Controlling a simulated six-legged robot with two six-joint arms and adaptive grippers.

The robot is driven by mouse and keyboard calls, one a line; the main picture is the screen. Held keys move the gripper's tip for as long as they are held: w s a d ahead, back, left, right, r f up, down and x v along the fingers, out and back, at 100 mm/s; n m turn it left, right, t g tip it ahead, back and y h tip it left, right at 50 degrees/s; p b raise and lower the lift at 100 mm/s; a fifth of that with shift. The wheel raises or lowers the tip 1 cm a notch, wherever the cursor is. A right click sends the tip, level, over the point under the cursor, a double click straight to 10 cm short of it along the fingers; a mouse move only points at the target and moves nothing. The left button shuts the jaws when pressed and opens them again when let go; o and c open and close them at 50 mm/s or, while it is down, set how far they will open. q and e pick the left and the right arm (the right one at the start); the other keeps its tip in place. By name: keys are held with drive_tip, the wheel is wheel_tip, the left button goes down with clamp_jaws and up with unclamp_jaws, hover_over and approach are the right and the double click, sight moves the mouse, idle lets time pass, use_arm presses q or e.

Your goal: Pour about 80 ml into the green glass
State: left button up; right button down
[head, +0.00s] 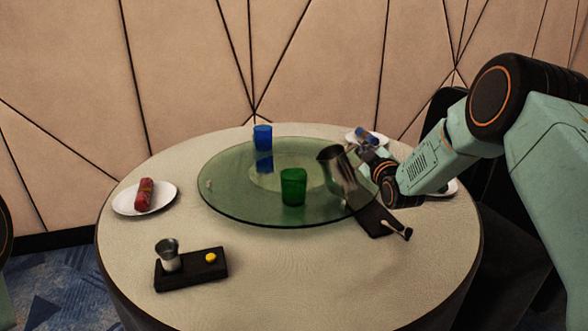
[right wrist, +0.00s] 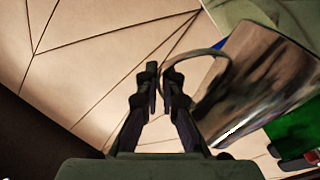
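A green glass (head: 293,187) stands upright on the round glass turntable (head: 235,205). A metal jug (head: 343,172) is just right of it, tilted with its rim towards the upper left; its contents are hidden and no stream shows. My right gripper (head: 370,172) is at the jug's right side, partly hidden behind it. In the right wrist view the fingers (right wrist: 160,90) close around the jug's handle (right wrist: 199,58), with the jug body (right wrist: 265,80) to the right. The green glass (right wrist: 292,135) shows partly behind it. My left gripper is out of view.
A blue glass (head: 262,136) stands at the turntable's back. A black board (head: 375,222) lies at its right edge. In front are a black device (head: 205,270) with a yellow button and a small metal cup (head: 168,254). A plate (head: 125,201) holds a red roll (head: 145,194).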

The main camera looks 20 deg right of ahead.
sight(349, 148)
drive_tip(key=shift+a+r+n, duration=0.3)
drive_tip(key=shift+a+r, duration=0.1)
drive_tip(key=shift+a, duration=0.1)
drive_tip(key=a+r+n+p, duration=0.2)
drive_tip(key=r, duration=0.1)
drive_tip(key=shift+w+a+n+p, duration=0.2)
drive_tip(key=shift+a+n+p, duration=0.1)
drive_tip(key=shift+a+p, duration=0.1)
drive_tip(key=shift+a+r+n, duration=0.35)
drive_tip(key=shift+a+n, duration=0.2)
drive_tip(key=shift+n, duration=0.05)
drive_tip(key=a+r+n+p, duration=0.2)
drive_tip(key=n, duration=0.1)
drive_tip(key=shift+w+a+r, duration=0.15)
drive_tip(key=shift+r, duration=0.15)
drive_tip(key=shift+n, duration=0.3)
drive_tip(key=shift+a+r, duration=0.1)
